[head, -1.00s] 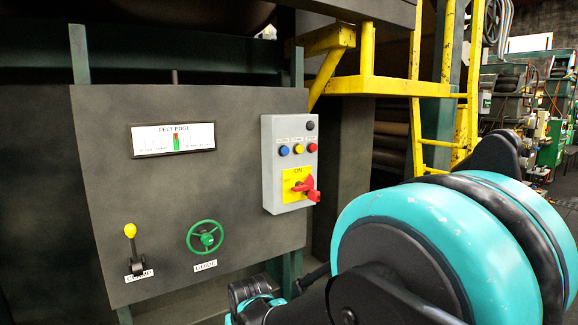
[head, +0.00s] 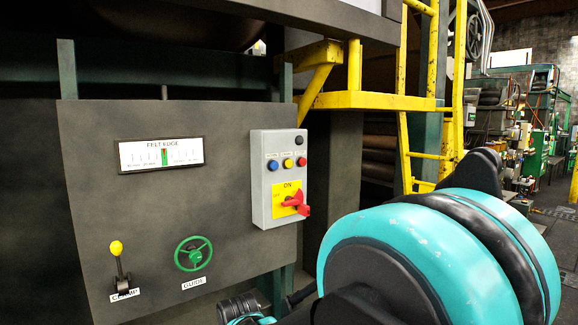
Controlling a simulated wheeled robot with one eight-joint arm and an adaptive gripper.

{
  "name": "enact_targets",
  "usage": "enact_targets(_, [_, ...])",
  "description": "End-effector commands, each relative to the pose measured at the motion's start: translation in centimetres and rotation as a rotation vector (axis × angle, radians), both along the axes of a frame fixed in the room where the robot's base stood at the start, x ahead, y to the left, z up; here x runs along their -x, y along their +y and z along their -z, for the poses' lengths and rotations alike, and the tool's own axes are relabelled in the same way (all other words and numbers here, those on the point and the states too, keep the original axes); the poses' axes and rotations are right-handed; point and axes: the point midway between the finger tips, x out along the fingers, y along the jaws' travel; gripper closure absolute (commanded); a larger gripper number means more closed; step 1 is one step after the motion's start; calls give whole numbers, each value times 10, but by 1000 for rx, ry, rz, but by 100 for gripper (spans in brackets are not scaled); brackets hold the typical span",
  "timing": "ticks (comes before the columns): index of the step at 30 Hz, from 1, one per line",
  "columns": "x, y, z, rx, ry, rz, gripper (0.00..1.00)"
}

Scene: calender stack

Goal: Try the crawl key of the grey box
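The grey box (head: 261,213) is fixed at the right edge of a dark upright panel. Its face carries a blue button (head: 273,165), a yellow button (head: 288,163) and a red button (head: 301,161) in a row, each under a small label too small to read. A dark round part (head: 299,140) sits above them. Below is a red rotary switch (head: 294,201) on a yellow plate marked ON. I cannot tell which button is the crawl key. My arm's teal joint fills the lower right, and a ribbed part of it shows at the bottom edge. My gripper's fingertips are not visible.
The dark panel (head: 95,215) also holds a felt edge gauge (head: 185,151), a yellow-knobbed lever (head: 117,250) and a green guide handwheel (head: 193,254). A yellow ladder and rail (head: 375,101) stand behind the box. An open floor aisle (head: 550,215) lies at far right.

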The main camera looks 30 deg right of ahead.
Motion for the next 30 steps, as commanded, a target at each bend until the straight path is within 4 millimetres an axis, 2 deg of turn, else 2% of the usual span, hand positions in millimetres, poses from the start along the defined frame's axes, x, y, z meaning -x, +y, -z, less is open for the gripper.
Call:
enact_targets(1, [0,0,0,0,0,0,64])
enact_targets(10, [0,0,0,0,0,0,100])
enact_targets(30, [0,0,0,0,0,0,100])
